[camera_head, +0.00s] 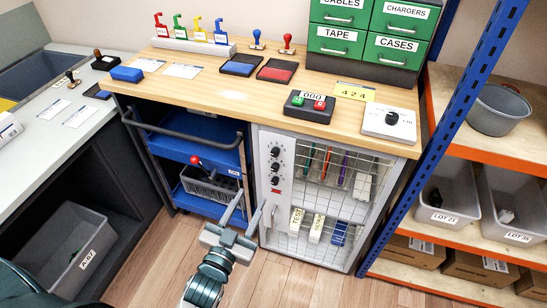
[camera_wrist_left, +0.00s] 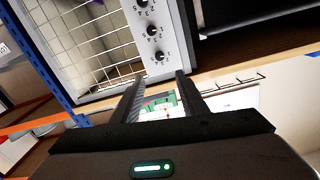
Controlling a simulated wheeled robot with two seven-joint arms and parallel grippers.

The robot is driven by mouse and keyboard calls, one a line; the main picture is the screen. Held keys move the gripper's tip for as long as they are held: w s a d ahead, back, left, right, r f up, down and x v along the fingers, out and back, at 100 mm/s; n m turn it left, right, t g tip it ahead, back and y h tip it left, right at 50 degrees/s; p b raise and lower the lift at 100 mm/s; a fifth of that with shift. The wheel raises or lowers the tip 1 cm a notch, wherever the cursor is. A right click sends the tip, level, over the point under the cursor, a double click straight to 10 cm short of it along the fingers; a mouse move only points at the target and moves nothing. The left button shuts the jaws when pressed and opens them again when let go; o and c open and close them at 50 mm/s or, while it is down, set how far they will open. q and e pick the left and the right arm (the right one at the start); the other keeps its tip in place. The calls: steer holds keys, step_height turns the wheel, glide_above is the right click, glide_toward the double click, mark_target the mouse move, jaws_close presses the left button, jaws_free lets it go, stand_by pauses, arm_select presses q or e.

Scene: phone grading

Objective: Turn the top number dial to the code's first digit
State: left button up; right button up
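Three black number dials sit in a column on the light grey front panel (camera_head: 265,205) of the wire-door cabinet. The top number dial (camera_head: 275,151) is above the other two; in the left wrist view, which looks turned over, it is the lowest dial (camera_wrist_left: 159,56). Its exact setting is too small to read. A yellow code card (camera_head: 355,92) on the worktop reads 4 2 4. My left gripper (camera_head: 251,199) is open and empty, in front of the cabinet's left side, below and apart from the dials. Its two fingers (camera_wrist_left: 159,88) show apart in the wrist view. My right gripper is not in view.
The closed wire door (camera_head: 335,195) is right of the dials. A blue cart (camera_head: 190,150) with a red-knobbed lever stands left of them. The worktop (camera_head: 220,85) overhangs above, holding a button box (camera_head: 309,107) and a white knob box (camera_head: 389,125). A blue rack post (camera_head: 440,135) stands right.

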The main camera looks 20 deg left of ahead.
mark_target(274, 154)
arm_select(q)
steer(key=shift+w, duration=0.15)
